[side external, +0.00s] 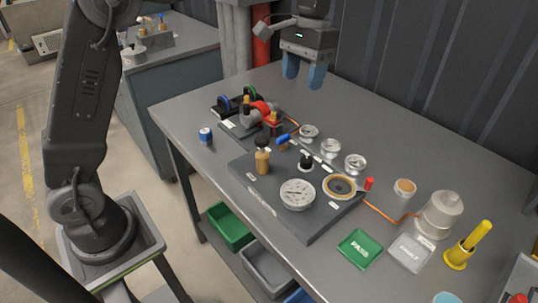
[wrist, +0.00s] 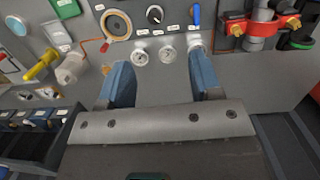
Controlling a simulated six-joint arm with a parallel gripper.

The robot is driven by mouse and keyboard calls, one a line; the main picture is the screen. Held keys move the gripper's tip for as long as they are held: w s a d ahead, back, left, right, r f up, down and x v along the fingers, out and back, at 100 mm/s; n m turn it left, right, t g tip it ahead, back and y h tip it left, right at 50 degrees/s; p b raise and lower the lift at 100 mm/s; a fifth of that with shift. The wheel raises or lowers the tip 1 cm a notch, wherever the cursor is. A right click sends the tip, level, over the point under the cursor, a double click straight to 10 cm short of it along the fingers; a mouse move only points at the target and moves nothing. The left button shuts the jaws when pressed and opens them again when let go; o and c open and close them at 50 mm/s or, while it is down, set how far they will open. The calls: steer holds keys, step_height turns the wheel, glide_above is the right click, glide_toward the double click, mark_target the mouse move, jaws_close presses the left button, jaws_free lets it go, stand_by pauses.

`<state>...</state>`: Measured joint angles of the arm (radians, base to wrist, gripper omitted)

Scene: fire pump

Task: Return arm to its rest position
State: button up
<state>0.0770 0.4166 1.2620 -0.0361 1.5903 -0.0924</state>
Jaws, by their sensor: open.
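My gripper (side external: 304,74) hangs over the back part of the grey table (side external: 400,130), near the dark ribbed wall. Its two blue fingers point down and stand apart, with nothing between them. In the wrist view my gripper (wrist: 160,62) also shows open and empty. My gripper is apart from all of these.
Small gauges (side external: 309,131) stand behind the panel. A red pump assembly (side external: 262,110) is at the left. A green PASS tray (side external: 360,248), a grey tray (side external: 411,252), a pale beacon (side external: 440,212) and a yellow post (side external: 468,245) fill the right. The table's back middle is clear.

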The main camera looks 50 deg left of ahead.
steer(key=s+a+r+t, duration=0.2)
steer(key=s+r+t, duration=0.1)
steer(key=s, duration=0.5)
steer(key=s+a+f+t, duration=0.1)
steer(key=s+f+t, duration=0.1)
steer(key=s, duration=0.6)
steer(key=s+a+f+t, duration=0.1)
steer(key=s+f, duration=0.3)
steer(key=s, duration=0.4)
steer(key=shift+s+f+t, duration=0.2)
steer(key=shift+s+t, duration=0.1)
steer(key=shift+t, duration=0.3)
steer(key=shift+o, duration=0.2)
